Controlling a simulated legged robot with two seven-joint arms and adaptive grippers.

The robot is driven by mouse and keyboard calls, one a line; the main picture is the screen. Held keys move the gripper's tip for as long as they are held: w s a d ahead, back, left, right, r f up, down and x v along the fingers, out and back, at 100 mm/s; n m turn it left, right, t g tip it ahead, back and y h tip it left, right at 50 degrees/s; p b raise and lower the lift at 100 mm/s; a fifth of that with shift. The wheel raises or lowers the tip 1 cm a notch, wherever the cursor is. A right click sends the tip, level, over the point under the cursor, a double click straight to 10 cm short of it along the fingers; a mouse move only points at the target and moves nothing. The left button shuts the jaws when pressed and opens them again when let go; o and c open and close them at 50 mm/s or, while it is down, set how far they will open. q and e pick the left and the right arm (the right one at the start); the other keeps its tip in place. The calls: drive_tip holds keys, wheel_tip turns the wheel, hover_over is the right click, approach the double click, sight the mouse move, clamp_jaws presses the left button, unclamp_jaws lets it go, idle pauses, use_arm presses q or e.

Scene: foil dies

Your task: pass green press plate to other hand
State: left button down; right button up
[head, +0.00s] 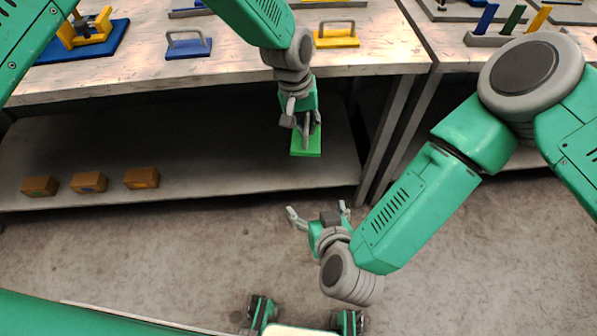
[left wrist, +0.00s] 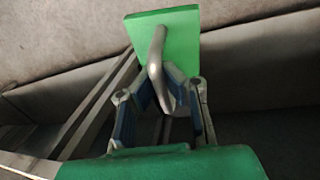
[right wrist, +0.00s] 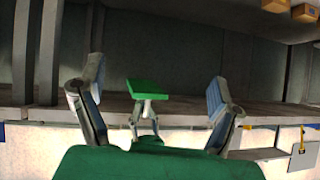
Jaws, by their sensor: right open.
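The green press plate (head: 306,146) is a flat green slab with a grey bar handle. My left gripper (head: 304,118) is shut on its handle and holds it in the air in front of the workbench. The left wrist view shows the plate (left wrist: 170,40) beyond the fingers, with the handle (left wrist: 157,62) between the fingertips (left wrist: 168,85). My right gripper (head: 318,212) is open and empty, below the plate and apart from it. In the right wrist view the plate (right wrist: 146,87) appears between the spread fingers (right wrist: 155,90), farther off.
A blue plate (head: 188,46) and a yellow plate (head: 337,37), both with handles, lie on the workbench top. Several brown boxes (head: 88,182) sit on the lower shelf (head: 230,172). A rack with coloured pieces (head: 500,38) stands at right. The floor (head: 150,255) in front is clear.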

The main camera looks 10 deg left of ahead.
sight(302, 144)
use_arm(q)
drive_tip(key=shift+d, duration=0.2)
use_arm(e)
drive_tip(key=w+a+r+m+t+h, duration=0.2)
drive_tip(key=w+a+r+t+h, duration=0.15)
drive_tip(key=w+r, duration=0.2)
use_arm(q)
drive_tip(key=shift+a, duration=0.1)
use_arm(e)
drive_tip(key=x, duration=0.7)
drive_tip(key=a+x, duration=0.1)
drive_tip(key=x, duration=0.2)
drive_tip(key=shift+w, duration=0.25)
drive_tip(key=shift+a, duration=0.1)
drive_tip(key=c, duration=1.7)
use_arm(q)
drive_tip(key=c, duration=1.6)
unclamp_jaws()
drive_tip(key=shift+c, duration=0.2)
use_arm(e)
drive_tip(key=shift+c, duration=0.2)
